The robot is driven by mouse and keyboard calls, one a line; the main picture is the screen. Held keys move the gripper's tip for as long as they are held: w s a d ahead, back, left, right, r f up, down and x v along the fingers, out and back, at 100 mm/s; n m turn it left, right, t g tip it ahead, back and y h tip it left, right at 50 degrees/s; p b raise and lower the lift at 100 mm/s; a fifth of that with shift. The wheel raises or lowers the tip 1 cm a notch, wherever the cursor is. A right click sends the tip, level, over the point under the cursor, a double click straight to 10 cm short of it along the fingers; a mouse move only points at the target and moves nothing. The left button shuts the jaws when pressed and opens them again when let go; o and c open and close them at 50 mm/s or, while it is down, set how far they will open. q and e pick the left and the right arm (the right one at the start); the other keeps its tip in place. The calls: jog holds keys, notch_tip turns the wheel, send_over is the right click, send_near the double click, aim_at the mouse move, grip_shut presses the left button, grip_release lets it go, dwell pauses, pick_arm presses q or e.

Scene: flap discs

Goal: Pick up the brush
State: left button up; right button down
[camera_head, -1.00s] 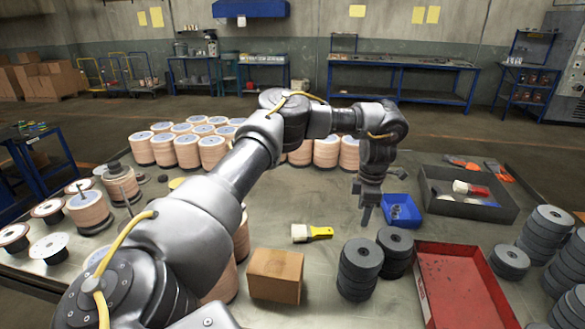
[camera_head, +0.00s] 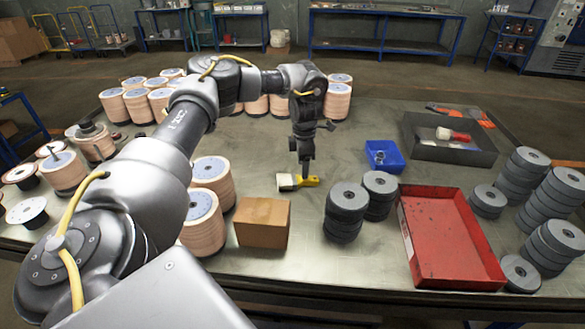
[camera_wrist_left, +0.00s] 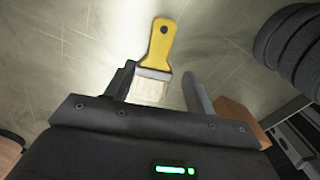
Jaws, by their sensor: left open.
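The brush (camera_head: 297,182) has a yellow handle and pale bristles and lies on the metal table, bristles to the left. My left gripper (camera_head: 305,172) is directly above it, pointing down. In the left wrist view the brush (camera_wrist_left: 158,48) lies between and beyond the two fingers, its bristle end nearest the gripper and its handle pointing away. My left gripper (camera_wrist_left: 158,88) is open there, with a finger on each side of the bristles. Whether the fingers touch the brush cannot be told. My right gripper is not in view.
A cardboard box (camera_head: 263,222) stands just in front of the brush. Stacks of grey discs (camera_head: 346,212) and a red tray (camera_head: 408,240) are to the right. A blue bin (camera_head: 398,157) and a dark tray (camera_head: 480,158) with a red-handled brush lie farther right. Spools line the left.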

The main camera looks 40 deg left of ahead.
aim_at(298, 182)
pick_arm(q)
jog(key=shift+w+a+f+p, duration=0.15)
jog(key=shift+f+p, duration=0.3)
jog(key=shift+f, duration=0.9)
jog(key=shift+w+d+f+p, duration=0.1)
jog(key=shift+f+p, duration=0.35)
jog(key=shift+f, duration=0.85)
jog(key=c, duration=1.1)
